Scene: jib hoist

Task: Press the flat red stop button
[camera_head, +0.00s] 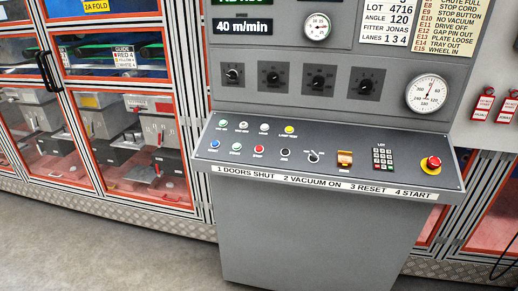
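A small flat red button (258,149) sits in the front row of the sloped console panel (330,170), between a green button (236,146) and a black button (285,152). Its label is too small to read. A larger red mushroom knob on a yellow ring (431,163) stands at the panel's right end. Neither of my grippers is in view. Nothing covers the buttons.
A blue button (215,143), a selector switch (313,156), an orange-covered switch (344,158) and a keypad (382,157) share the panel. Several lamps line the row behind. Glazed machine doors (130,130) stand left. Open floor (110,245) lies front left.

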